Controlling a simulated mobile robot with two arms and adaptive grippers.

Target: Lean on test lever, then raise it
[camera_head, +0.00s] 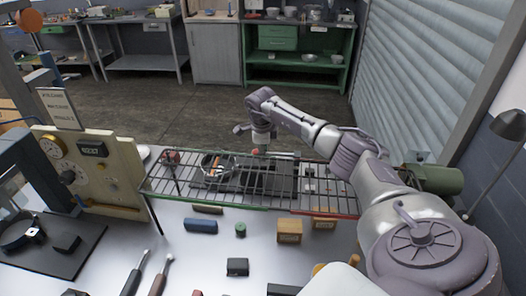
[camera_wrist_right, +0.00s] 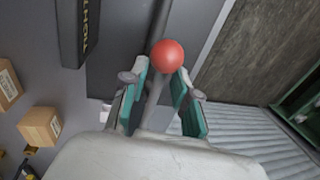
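The test lever shows in the right wrist view as a red ball knob (camera_wrist_right: 167,56) on a grey stem, between the two teal-padded fingers of my right gripper (camera_wrist_right: 164,94). The fingers are apart, with a gap visible on each side of the stem. In the head view my right gripper (camera_head: 260,138) points down at the far side of the bench, with a small reddish spot, likely the knob (camera_head: 257,152), just under it. The lever's base is hidden. My left gripper is in neither view.
A wire rack (camera_head: 225,203) spans the bench in front of the lever. A beige gauge panel (camera_head: 115,165) stands at left. A blue block (camera_head: 200,225), a green cylinder (camera_head: 240,230), wooden blocks (camera_head: 289,231) and a black block (camera_head: 237,267) lie nearer.

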